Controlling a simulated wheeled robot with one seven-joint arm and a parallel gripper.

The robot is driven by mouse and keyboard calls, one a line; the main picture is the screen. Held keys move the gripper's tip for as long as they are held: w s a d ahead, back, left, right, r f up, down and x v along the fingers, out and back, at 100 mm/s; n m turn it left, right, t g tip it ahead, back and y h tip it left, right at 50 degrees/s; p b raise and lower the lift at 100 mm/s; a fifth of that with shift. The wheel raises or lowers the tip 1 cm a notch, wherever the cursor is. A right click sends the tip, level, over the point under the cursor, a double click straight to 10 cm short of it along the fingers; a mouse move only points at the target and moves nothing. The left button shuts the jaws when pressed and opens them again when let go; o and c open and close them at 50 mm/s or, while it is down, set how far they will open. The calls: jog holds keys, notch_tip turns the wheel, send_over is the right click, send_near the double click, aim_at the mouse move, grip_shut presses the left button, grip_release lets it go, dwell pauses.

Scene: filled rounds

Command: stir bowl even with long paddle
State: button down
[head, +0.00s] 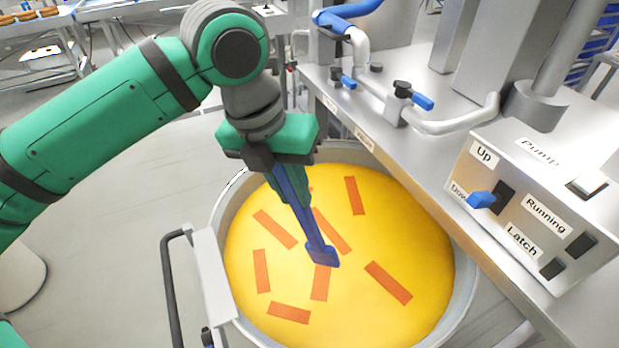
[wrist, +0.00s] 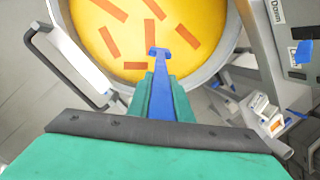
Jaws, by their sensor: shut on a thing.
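The large round metal bowl (head: 467,290) holds a yellow mass (head: 400,230) with several orange-brown strips (head: 388,283) scattered on its surface. My gripper (head: 285,168) is over the far left part of the bowl, shut on the blue long paddle (head: 300,208). The paddle slants down, and its wide end (head: 322,255) is at or just above the yellow surface near the middle; I cannot tell if it touches. In the wrist view the paddle (wrist: 161,92) runs out from between the green fingers, with the bowl (wrist: 232,45) beyond.
A steel machine with a control box (head: 540,200), labelled Up, Pump, Running and Latch, stands close at the right. Blue-handled valves and pipes (head: 415,105) are behind it. A dark handle (head: 172,290) sticks out at the bowl's left. The floor at left is clear.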

jog(key=shift+w+d+f, duration=0.1)
jog(key=shift+w+f, duration=0.1)
jog(key=shift+f, duration=0.35)
jog(key=s+a+x, duration=0.1)
jog(key=a+x, duration=0.2)
jog(key=x, duration=1.1)
jog(key=s+a+f+x, duration=0.1)
jog(key=a+x, duration=0.2)
jog(key=x, duration=1.1)
jog(key=shift+s+f, duration=0.3)
jog(key=shift+s, duration=0.25)
